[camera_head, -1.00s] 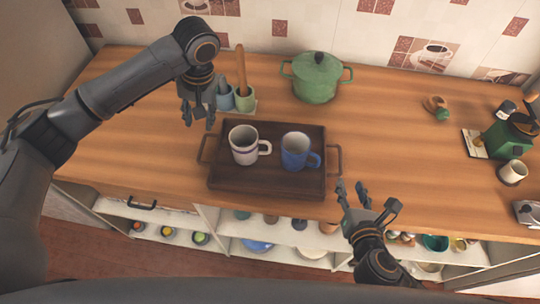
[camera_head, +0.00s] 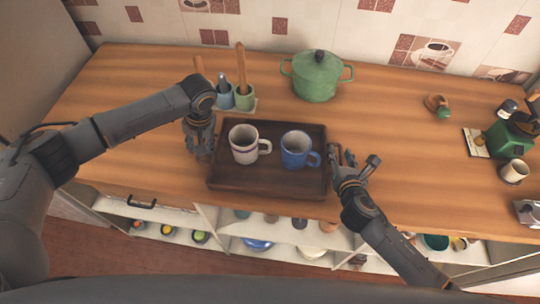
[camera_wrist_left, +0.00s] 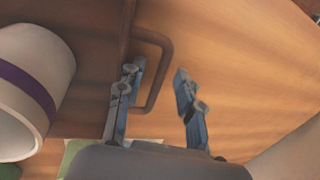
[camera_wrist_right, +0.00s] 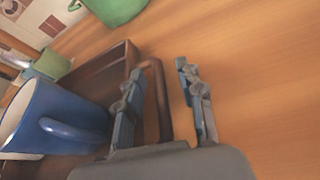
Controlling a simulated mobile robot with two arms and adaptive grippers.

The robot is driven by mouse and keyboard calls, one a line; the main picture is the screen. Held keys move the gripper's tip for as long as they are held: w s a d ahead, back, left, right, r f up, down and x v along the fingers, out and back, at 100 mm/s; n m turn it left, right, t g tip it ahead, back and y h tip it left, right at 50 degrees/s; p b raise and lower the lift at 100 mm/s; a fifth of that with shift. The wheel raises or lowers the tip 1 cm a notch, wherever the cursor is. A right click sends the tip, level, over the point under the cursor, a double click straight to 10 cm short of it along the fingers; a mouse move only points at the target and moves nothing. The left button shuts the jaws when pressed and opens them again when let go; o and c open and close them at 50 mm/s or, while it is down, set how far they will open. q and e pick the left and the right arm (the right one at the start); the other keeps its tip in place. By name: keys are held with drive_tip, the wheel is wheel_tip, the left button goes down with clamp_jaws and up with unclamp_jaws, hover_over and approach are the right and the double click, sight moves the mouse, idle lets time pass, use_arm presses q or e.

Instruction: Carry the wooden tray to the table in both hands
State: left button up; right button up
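The dark wooden tray (camera_head: 265,187) lies on the wooden counter with a white mug (camera_head: 243,146) and a blue mug (camera_head: 296,150) standing upright in it. My left gripper (camera_head: 203,155) is at the tray's left handle. In the left wrist view the fingers (camera_wrist_left: 157,90) are spread, with the handle (camera_wrist_left: 163,75) partly between them. My right gripper (camera_head: 343,160) is at the right handle. In the right wrist view the open fingers (camera_wrist_right: 160,85) stand either side of the handle (camera_wrist_right: 160,105). Neither is closed on it.
A green lidded pot (camera_head: 316,78) stands behind the tray, and utensil holders (camera_head: 240,98) stand behind it to the left. A green coffee machine (camera_head: 508,138) and a cup (camera_head: 514,171) are at the far right. Open shelves (camera_head: 270,230) lie below the counter's front edge.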

use_arm(q)
clamp_jaws()
use_arm(e)
clamp_jaws()
use_arm(q)
drive_tip(key=shift+r, duration=0.15)
use_arm(e)
drive_tip(key=shift+w+r, duration=0.1)
drive_tip(key=shift+r, duration=0.1)
